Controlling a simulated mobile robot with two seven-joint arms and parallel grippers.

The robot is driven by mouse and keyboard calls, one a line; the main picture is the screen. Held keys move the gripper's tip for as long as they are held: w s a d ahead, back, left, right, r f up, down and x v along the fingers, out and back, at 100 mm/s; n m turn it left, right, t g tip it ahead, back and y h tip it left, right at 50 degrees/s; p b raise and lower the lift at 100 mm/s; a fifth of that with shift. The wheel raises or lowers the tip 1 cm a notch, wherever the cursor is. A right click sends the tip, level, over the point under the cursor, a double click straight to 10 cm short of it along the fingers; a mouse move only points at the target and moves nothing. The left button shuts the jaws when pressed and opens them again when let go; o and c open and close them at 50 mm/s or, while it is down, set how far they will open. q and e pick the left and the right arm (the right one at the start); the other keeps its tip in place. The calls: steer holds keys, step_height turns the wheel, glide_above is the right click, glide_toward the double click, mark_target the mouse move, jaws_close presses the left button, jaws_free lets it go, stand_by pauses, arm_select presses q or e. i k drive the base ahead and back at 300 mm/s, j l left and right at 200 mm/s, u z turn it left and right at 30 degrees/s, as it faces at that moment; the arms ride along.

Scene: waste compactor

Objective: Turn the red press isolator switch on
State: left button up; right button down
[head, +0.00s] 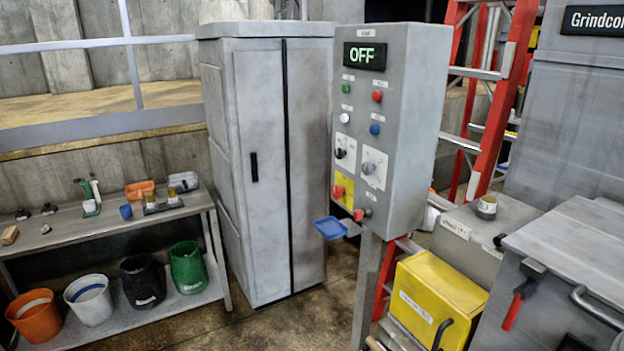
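A grey control box (408,130) stands on a post right of centre. Its display (365,56) reads OFF in green. Low on its face is a yellow plate (347,182) with a red knob (338,191), which looks like the isolator switch. Its exact handle angle is too small to tell. A smaller red part (359,215) sits just below it. Neither of my grippers is in view, and nothing touches the panel controls.
A blue tray (331,228) juts out below the panel. A grey cabinet (266,160) stands left of it. A bench (110,228) with buckets is at left. A yellow box (436,290) and a grey machine (570,250) are at right. Floor shows before the cabinet.

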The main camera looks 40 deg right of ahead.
mark_target(337, 192)
steer(key=i, duration=1.7)
steer(key=i+z, duration=0.35)
steer(key=i+j+z, duration=0.1)
steer(key=z, duration=0.25)
steer(key=i+j+z, duration=0.2)
steer(key=z, duration=0.2)
steer(key=i, duration=0.1)
